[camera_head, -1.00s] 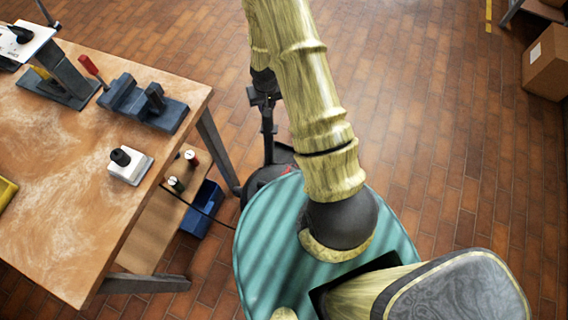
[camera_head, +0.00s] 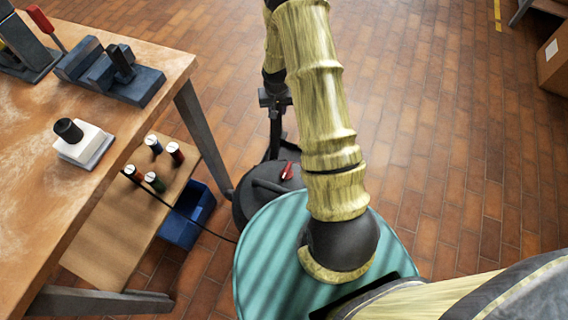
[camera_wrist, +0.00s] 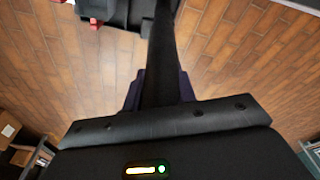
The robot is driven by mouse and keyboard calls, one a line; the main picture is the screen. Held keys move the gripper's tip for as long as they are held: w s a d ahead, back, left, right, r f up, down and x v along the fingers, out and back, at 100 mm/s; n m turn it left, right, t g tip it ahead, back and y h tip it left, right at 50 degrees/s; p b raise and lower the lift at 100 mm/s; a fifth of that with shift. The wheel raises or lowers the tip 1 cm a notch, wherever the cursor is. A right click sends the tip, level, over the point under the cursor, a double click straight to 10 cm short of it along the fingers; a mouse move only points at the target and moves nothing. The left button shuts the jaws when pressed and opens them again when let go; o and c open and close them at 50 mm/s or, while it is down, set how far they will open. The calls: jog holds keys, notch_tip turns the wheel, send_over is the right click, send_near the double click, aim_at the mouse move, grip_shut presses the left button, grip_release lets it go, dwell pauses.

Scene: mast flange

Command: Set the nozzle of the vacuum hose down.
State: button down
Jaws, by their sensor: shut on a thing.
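My gripper (camera_head: 274,98) reaches down beyond my arm in the head view, partly hidden by the arm. It is shut on the dark tube-like nozzle of the vacuum hose (camera_head: 275,138), which hangs down toward the vacuum cleaner (camera_head: 252,206). In the wrist view the nozzle (camera_wrist: 164,60) runs up the middle between the dark fingers of my gripper (camera_wrist: 162,92). The vacuum, a dark round body with a red switch, stands on the floor; part of it also shows at the wrist view's top edge (camera_wrist: 112,12). The nozzle's far end is not clear.
A wooden workbench (camera_head: 40,190) stands at left with a vise-like block (camera_head: 108,78) and a white box with a black knob (camera_head: 82,145). Its lower shelf (camera_head: 120,235) holds several small cylinders. A blue bin (camera_head: 186,222) is under it. Brick floor (camera_head: 440,130) is open at right.

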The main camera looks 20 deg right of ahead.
aim_at(284, 132)
notch_tip(284, 132, down, 11)
jog(key=w+d+m+b, duration=0.1)
jog(key=d+b, duration=0.2)
jog(key=b, duration=0.7)
jog(key=shift+w+r, duration=0.15)
jog(key=shift+r, duration=0.05)
notch_tip(284, 132, down, 6)
jog(key=b, duration=0.2)
jog(key=shift+f+b, duration=0.1)
jog(key=shift+b, duration=0.2)
jog(key=shift+f+b, duration=0.7)
jog(key=shift+f, duration=1.25)
